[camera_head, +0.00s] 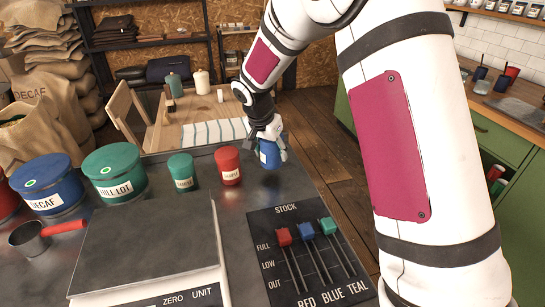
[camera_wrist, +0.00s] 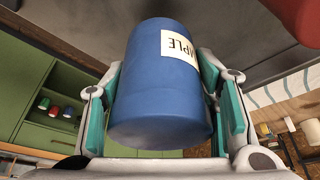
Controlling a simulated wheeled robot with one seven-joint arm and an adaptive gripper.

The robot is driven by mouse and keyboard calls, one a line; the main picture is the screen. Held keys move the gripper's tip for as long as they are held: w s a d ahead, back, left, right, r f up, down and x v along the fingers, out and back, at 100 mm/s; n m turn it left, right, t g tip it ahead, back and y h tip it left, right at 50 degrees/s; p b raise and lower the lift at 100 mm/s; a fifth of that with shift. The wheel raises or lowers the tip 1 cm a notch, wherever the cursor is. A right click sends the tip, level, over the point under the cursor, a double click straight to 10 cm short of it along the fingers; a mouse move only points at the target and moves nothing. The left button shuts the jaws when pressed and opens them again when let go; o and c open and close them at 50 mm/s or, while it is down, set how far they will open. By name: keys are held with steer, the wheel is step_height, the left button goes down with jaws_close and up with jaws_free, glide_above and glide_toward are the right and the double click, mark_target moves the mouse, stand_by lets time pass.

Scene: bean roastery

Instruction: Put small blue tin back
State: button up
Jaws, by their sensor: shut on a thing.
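The small blue tin (camera_head: 269,156) is in my gripper (camera_head: 270,148), at the right edge of the dark counter, right of the small red tin. In the wrist view the blue tin (camera_wrist: 165,85) lies between the two teal-padded fingers of my gripper (camera_wrist: 165,100), with part of a white label reading "PLE" showing. My gripper is shut on it. Whether the tin touches the counter is hard to tell. The small red tin (camera_head: 228,165) and small teal tin (camera_head: 183,171) stand upright in a row on the counter (camera_head: 215,205).
A large blue DECAF tin (camera_head: 47,187) and large teal HILL LOT tin (camera_head: 115,173) stand at the left. A scale (camera_head: 150,245) and a red-handled scoop (camera_head: 45,234) are in front. The STOCK board (camera_head: 310,255) has red, blue and teal sliders. A wooden chair (camera_head: 130,112) stands behind.

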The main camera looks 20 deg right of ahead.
mark_target(265, 141)
steer(key=shift+w+d+f, duration=0.1)
steer(key=shift+w+d, duration=0.25)
steer(key=shift+w, duration=0.4)
steer(key=shift+f, duration=1.75)
steer(key=shift+f, duration=0.1)
steer(key=o, duration=1.3)
steer(key=shift+o, duration=0.2)
steer(key=shift+r, duration=0.2)
steer(key=v, duration=1.2)
